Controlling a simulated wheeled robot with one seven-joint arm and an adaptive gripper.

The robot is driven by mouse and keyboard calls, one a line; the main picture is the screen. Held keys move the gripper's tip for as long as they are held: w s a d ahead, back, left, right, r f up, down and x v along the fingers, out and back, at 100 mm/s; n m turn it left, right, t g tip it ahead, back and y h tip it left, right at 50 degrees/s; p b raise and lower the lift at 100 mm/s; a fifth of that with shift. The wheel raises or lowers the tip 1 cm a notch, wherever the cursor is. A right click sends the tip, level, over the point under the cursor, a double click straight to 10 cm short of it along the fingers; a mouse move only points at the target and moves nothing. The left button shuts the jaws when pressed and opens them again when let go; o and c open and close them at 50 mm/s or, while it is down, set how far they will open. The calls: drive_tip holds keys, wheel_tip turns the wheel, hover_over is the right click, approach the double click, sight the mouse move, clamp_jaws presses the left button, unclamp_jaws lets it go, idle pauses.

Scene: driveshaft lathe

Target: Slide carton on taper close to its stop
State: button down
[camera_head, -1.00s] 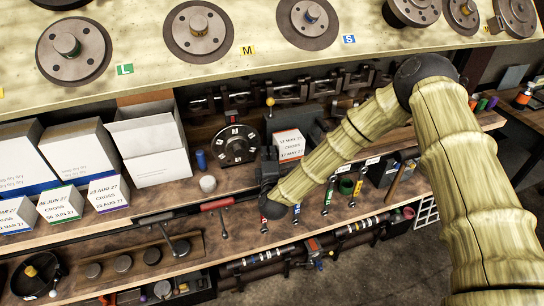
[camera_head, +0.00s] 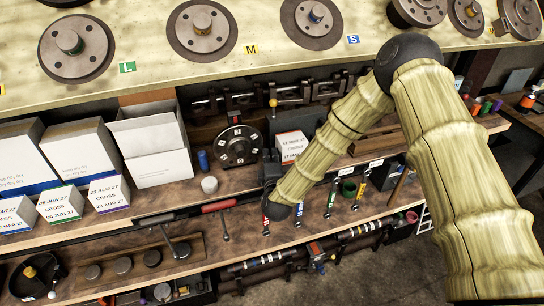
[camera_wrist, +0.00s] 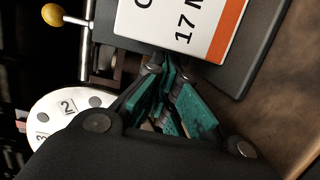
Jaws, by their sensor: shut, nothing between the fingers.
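The carton (camera_head: 290,147) is a small white box with printed dates and an orange-red stripe, on the upper wooden shelf right of the numbered dial. In the wrist view the carton (camera_wrist: 185,22) lies over a dark grey plate (camera_wrist: 262,55), whose edge shows along its right side. My gripper (camera_head: 270,168) is in front of the carton, at its lower left in the head view. In the wrist view my gripper (camera_wrist: 172,103) has its green finger pads together and empty, just below the carton's printed face. I cannot tell whether they touch. I cannot make out the stop.
The numbered dial (camera_head: 239,146) stands left of the carton, with a yellow-knobbed lever (camera_head: 272,103) behind. A white cylinder (camera_head: 209,185) and a blue one (camera_head: 203,160) stand farther left. Several larger cartons line the left shelf. A red-handled tool (camera_head: 219,206) lies at the front edge.

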sight(286, 154)
drive_tip(key=shift+w+d+r+b, duration=0.1)
drive_tip(key=shift+w+d+b, duration=0.15)
drive_tip(key=shift+d+b, duration=0.3)
drive_tip(key=shift+w+d+r+b, duration=0.15)
drive_tip(key=shift+w+d+b, duration=0.15)
drive_tip(key=shift+d, duration=0.5)
drive_tip(key=shift+w+d+r+b, duration=0.1)
drive_tip(key=shift+w+d+b, duration=0.1)
drive_tip(key=shift+d+b, duration=0.4)
drive_tip(key=shift+w+d+r, duration=0.1)
drive_tip(key=shift+d+r, duration=0.05)
drive_tip(key=shift+d, duration=0.35)
